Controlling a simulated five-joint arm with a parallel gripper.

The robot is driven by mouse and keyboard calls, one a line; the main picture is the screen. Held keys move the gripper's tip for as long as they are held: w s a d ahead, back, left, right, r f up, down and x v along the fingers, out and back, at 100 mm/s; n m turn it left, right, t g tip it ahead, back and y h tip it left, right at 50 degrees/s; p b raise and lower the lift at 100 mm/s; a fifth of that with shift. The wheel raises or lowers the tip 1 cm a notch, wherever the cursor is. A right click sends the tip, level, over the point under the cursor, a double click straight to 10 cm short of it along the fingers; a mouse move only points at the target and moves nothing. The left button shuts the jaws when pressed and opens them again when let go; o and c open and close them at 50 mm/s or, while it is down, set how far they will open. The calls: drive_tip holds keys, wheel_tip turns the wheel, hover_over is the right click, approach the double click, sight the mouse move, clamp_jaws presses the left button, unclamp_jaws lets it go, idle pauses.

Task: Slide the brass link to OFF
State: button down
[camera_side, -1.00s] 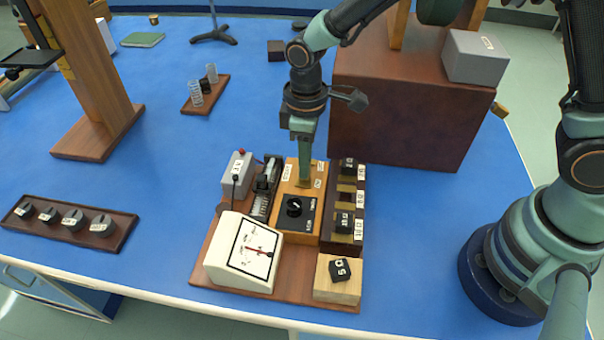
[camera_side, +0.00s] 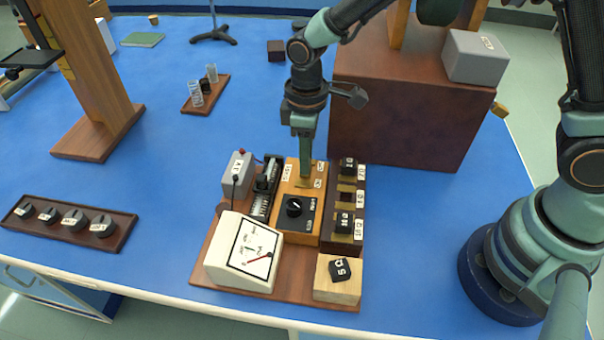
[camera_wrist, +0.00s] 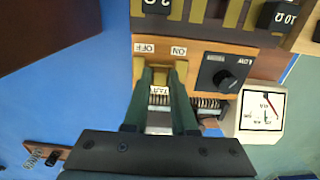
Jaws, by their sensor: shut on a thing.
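My gripper (camera_side: 305,177) reaches down to the wooden switch block (camera_side: 289,232) and is shut on the brass link (camera_side: 304,184), which its fingers mostly hide. In the wrist view my fingers (camera_wrist: 163,74) straddle a spot between the OFF label (camera_wrist: 145,48) and the ON label (camera_wrist: 179,50). The link's exact place along its travel is hard to see. The white meter (camera_side: 244,253) has its red needle swung to the low left end of its scale.
A black knob (camera_side: 294,207) sits on the same block, close to my gripper. Plug blocks (camera_side: 345,224) stand right of it, and a coil (camera_side: 263,200) and a grey box (camera_side: 237,175) left. A large brown box (camera_side: 400,120) rises behind at right.

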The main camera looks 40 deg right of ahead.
drive_tip(key=shift+w+d+r, duration=0.1)
drive_tip(key=shift+w+d, duration=0.85)
drive_tip(key=shift+w, duration=0.05)
drive_tip(key=c, duration=0.7)
unclamp_jaws()
drive_tip(key=shift+r, duration=6)
